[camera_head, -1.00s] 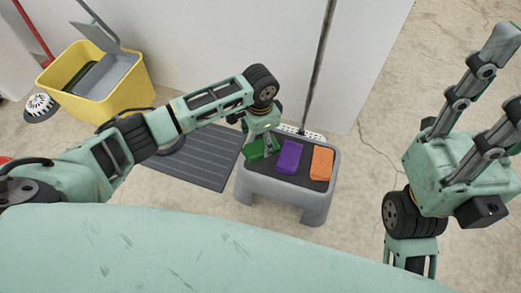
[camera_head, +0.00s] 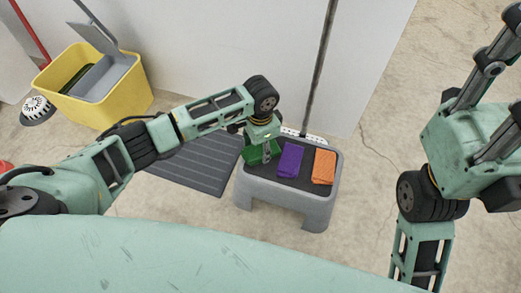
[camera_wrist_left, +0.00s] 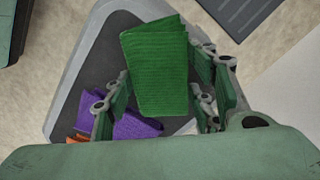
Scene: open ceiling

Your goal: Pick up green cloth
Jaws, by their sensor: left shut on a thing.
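The green cloth (camera_head: 262,153) is at the left end of the grey step stool (camera_head: 290,196) in the head view. In the left wrist view the folded green cloth (camera_wrist_left: 158,68) lies between the fingers of my left gripper (camera_wrist_left: 165,95), which is shut on it. In the head view my left gripper (camera_head: 266,150) comes down over the cloth and hides part of it. I cannot tell whether the cloth is clear of the stool top. My right gripper (camera_head: 508,95) is raised at the right edge, away from the stool, its fingers partly cut off.
A purple cloth (camera_head: 290,160) and an orange cloth (camera_head: 324,167) lie on the stool beside the green one. A dark ribbed mat (camera_head: 197,165) lies left of the stool. A yellow mop bucket (camera_head: 118,107) stands at upper left. A mop pole (camera_head: 320,70) rises behind the stool.

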